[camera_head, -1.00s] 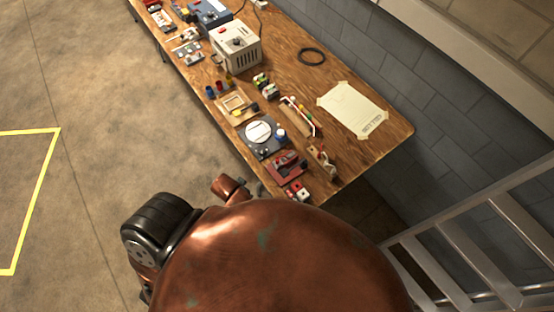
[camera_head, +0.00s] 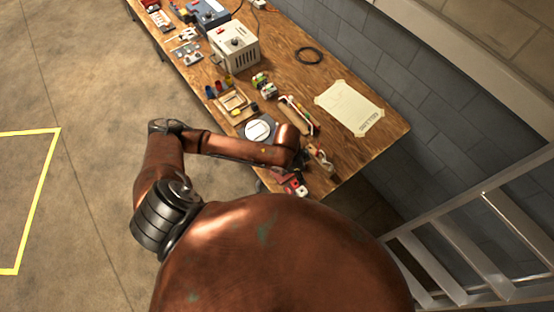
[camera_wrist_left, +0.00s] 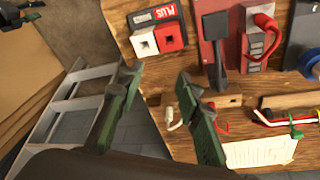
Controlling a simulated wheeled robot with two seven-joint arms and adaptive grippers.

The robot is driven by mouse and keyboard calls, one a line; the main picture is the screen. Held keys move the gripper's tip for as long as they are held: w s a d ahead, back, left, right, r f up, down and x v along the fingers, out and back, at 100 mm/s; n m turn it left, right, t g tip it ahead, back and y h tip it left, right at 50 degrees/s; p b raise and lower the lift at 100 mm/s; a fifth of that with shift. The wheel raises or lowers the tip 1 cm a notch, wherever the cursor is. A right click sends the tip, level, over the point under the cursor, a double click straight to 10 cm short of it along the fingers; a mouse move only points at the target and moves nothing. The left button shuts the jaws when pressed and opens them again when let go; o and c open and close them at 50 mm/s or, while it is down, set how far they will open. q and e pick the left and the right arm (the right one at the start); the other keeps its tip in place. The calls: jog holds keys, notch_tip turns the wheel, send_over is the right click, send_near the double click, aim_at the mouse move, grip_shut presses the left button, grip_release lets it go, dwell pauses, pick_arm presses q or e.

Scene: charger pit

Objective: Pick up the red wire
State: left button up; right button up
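A thin red wire (camera_wrist_left: 270,123) runs beside a white strip along a wooden bar in the left wrist view; in the head view the red-and-white strip (camera_head: 300,108) lies on the workbench (camera_head: 365,148). A shorter red curved piece (camera_wrist_left: 222,127) shows by a wooden block, partly behind a finger; I cannot tell which is the task's wire. My left gripper (camera_wrist_left: 157,75) is open and empty, its two green fingers apart above the bench's end. In the head view my wrist hides the fingers.
Near the fingers are a box with white and red blocks (camera_wrist_left: 158,38) and a red board with a black lever (camera_wrist_left: 215,50). A paper sheet (camera_head: 349,108), a black cable ring (camera_head: 309,55) and a grey box (camera_head: 236,45) lie farther along. A metal ladder (camera_head: 470,235) stands right.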

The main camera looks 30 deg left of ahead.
pick_arm(q)
jog(key=w+a+y, duration=0.1)
jog(key=a, duration=0.3)
jog(key=w+a+r+n, duration=0.1)
jog(key=a, duration=0.3)
jog(key=w+a+g+y, duration=0.1)
jog(key=a, duration=0.3)
jog(key=shift+w+a+r+n+y, duration=0.2)
jog(key=shift+a+n+y, duration=0.1)
jog(key=shift+a+n, duration=0.1)
jog(key=shift+a+f, duration=0.1)
jog(key=shift+f, duration=0.25)
notch_tip(320, 180, down, 7)
jog(key=shift+w, duration=0.15)
jog(key=shift+c, duration=0.7)
grip_shut()
